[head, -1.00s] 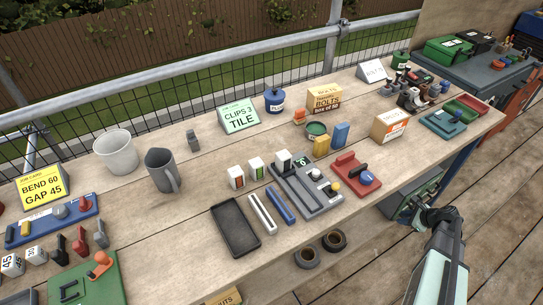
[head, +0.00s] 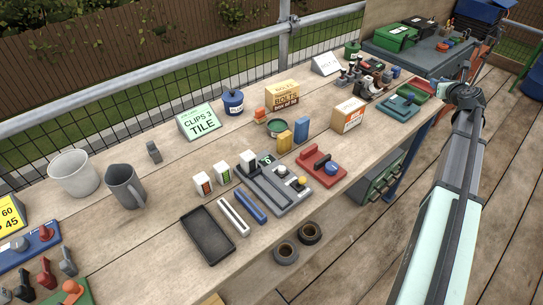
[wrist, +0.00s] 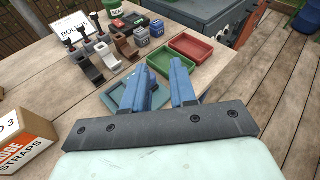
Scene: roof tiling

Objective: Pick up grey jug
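The grey jug (head: 125,186) stands upright on the left part of the wooden bench in the head view, its handle toward the right. It is not in the wrist view. My gripper (wrist: 167,85) shows in the wrist view with its two blue fingers apart and nothing between them. It is over the right end of the bench, far from the jug, above a teal tray. In the head view my arm reaches up the right side and its end is near that tray.
A white bucket (head: 74,173) stands just left of the jug, and a small grey block (head: 153,151) stands to its right. A black tray (head: 207,234) lies nearer the front edge. A straps box (head: 348,115) stands near my arm. Bare bench surrounds the jug's front.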

